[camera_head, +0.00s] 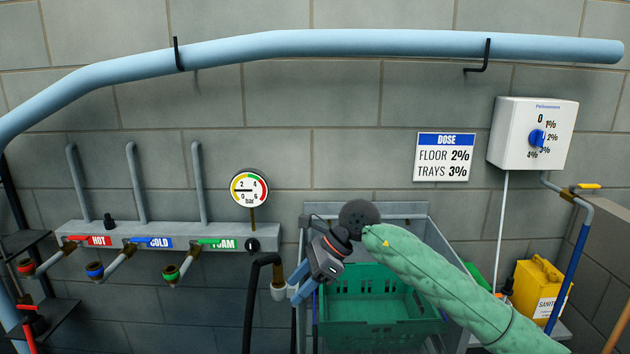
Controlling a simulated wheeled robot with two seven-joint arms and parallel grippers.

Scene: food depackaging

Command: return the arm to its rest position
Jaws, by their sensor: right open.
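My right arm (450,285), in a quilted green sleeve, comes in from the lower right and reaches toward the middle. My right gripper (295,289) has a dark grey body and two blue fingers that point down and left. The fingers are apart with nothing between them. The gripper is in front of the left edge of a grey sink frame, beside a green crate (345,335). The arm hides part of the crate. My left gripper is not in view.
A wall manifold (130,233) with hot, cold and foam taps is at the left. A pressure gauge (249,188) and a white dosing box (533,135) are on the wall. A yellow canister (532,292) stands at the right. A blue pipe (330,43) crosses above.

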